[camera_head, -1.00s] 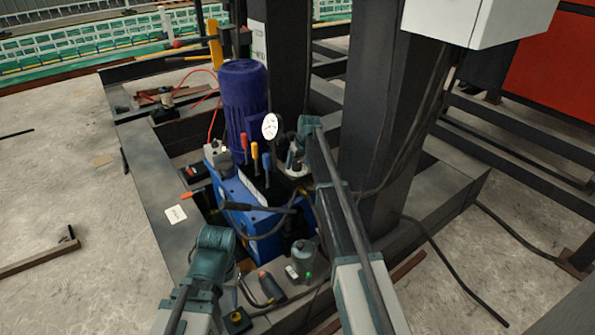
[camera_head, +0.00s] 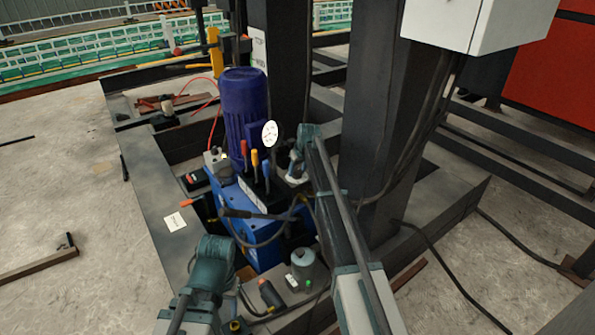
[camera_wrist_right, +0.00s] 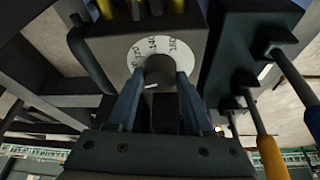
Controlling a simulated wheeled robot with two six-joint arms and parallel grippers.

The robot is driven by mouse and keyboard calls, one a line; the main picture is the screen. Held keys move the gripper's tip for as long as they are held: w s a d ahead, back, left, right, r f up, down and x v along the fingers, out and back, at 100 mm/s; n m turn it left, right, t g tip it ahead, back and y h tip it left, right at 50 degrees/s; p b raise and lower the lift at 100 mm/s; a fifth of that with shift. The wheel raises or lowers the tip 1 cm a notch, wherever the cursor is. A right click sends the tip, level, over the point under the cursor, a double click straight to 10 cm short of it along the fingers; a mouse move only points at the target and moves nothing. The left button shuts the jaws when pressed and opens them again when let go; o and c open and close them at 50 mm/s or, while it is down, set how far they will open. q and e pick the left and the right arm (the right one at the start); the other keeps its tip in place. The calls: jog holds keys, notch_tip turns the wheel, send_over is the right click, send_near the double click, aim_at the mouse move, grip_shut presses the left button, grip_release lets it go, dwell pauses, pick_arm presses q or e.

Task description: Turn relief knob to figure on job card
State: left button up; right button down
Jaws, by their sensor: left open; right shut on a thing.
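The relief knob (camera_wrist_right: 158,70) is a dark round knob in front of a white dial (camera_wrist_right: 160,45) with figures around it; 120, 140 and 160 can be made out. A pale mark shows at the knob's lower edge. My right gripper (camera_wrist_right: 158,85) is shut on the knob, one finger on each side.
A purple motor (camera_head: 243,105) and a round white gauge (camera_head: 269,133) stand beside the knob. Red, yellow and blue-handled levers (camera_head: 254,160) are close to my right gripper. A dark steel column (camera_head: 385,130) is to the right. Small items (camera_head: 302,265) are on the front beam.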

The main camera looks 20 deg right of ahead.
jog(key=shift+m, duration=0.3)
jog(key=m+h, duration=0.1)
jog(key=m, duration=0.1)
jog(key=m+h, duration=0.1)
jog(key=m, duration=0.1)
jog(key=shift+a+m, duration=0.2)
jog(key=shift+m, duration=0.2)
jog(key=shift+m+g+h, duration=0.5)
jog(key=shift+m+h, duration=0.4)
jog(key=shift+m, duration=1.5)
jog(key=shift+c, duration=1.5)
grip_release()
jog(key=shift+r, duration=0.1)
